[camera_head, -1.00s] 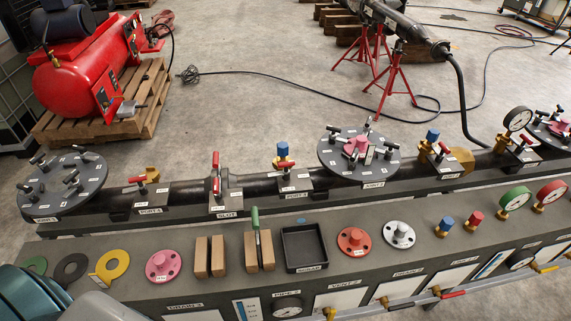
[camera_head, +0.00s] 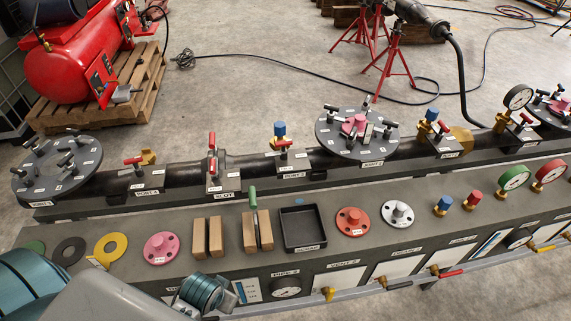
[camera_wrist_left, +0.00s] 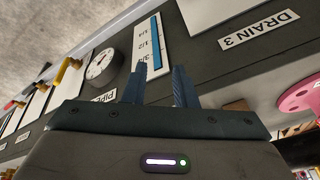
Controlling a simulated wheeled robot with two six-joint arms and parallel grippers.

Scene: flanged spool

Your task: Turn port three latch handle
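The port 3 fitting (camera_head: 291,165) sits on the dark pipe, right of the slot fitting, with a small label that seems to read PORT 3. Its red handle (camera_head: 283,144) lies roughly crosswise on top, and a blue-capped brass valve (camera_head: 279,130) stands just behind it. My left gripper (camera_head: 222,297) is low at the front edge of the bench, well below and left of this handle. In the left wrist view its two blue fingers (camera_wrist_left: 160,85) are apart with nothing between them. The port 3 handle is not in the wrist view. My right gripper is not in view.
The bench holds a pink flange (camera_head: 160,247), wooden blocks (camera_head: 207,237), a green-handled tool (camera_head: 254,215), a black tray (camera_head: 303,241) and coloured caps. Round flanges (camera_head: 357,132) sit along the pipe. The bench front carries a gauge (camera_head: 286,285) and yellow-handled valves.

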